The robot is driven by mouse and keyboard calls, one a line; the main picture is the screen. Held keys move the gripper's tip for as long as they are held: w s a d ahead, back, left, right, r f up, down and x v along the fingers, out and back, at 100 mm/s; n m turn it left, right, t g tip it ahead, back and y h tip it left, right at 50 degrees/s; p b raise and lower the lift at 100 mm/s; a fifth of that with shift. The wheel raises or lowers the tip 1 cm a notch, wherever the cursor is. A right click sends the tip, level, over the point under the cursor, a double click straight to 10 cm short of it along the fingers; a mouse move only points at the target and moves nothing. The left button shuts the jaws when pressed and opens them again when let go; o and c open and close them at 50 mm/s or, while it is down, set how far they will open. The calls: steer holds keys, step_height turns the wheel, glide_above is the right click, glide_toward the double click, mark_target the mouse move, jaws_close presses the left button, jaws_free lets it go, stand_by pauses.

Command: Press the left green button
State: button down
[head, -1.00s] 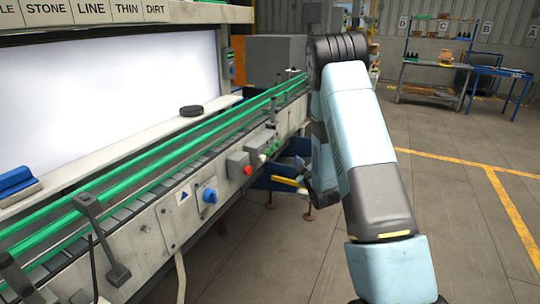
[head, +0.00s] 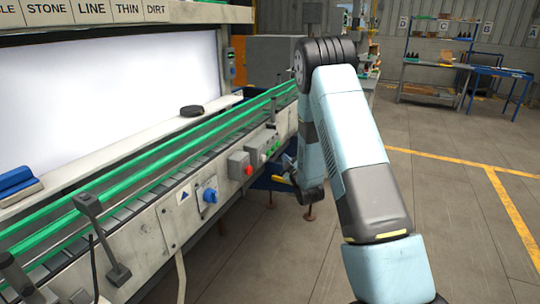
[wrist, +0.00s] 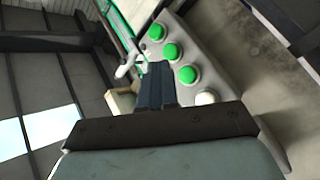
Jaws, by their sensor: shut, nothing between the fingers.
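A grey button box carries three green buttons and a white one in a slanted row. In the wrist view the green buttons are the upper one (wrist: 157,32), the middle one (wrist: 171,52) and the lower one (wrist: 188,75). The white button (wrist: 206,98) is partly hidden by my gripper. My gripper (wrist: 154,70) is shut and empty, its fingertips to the left of the lower green button in the picture. Whether they touch anything cannot be told. In the head view, the small green buttons (head: 270,150) sit on the conveyor's side, just left of my gripper (head: 287,160).
A red button (head: 248,171) on its own grey box and a blue knob (head: 210,196) sit nearer along the conveyor side. The conveyor (head: 150,188) with green rails runs along the left. Open floor (head: 455,215) lies to the right.

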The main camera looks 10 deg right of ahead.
mark_target(268, 153)
steer(key=shift+w+a, duration=0.5)
steer(key=shift+a, duration=0.2)
steer(key=shift+w+a, duration=0.5)
steer(key=shift+a, duration=0.2)
steer(key=shift+w+a, duration=0.1)
stand_by(1.1)
steer(key=shift+w+a+r, duration=0.1)
steer(key=shift+w+a, duration=0.05)
steer(key=shift+a, duration=0.05)
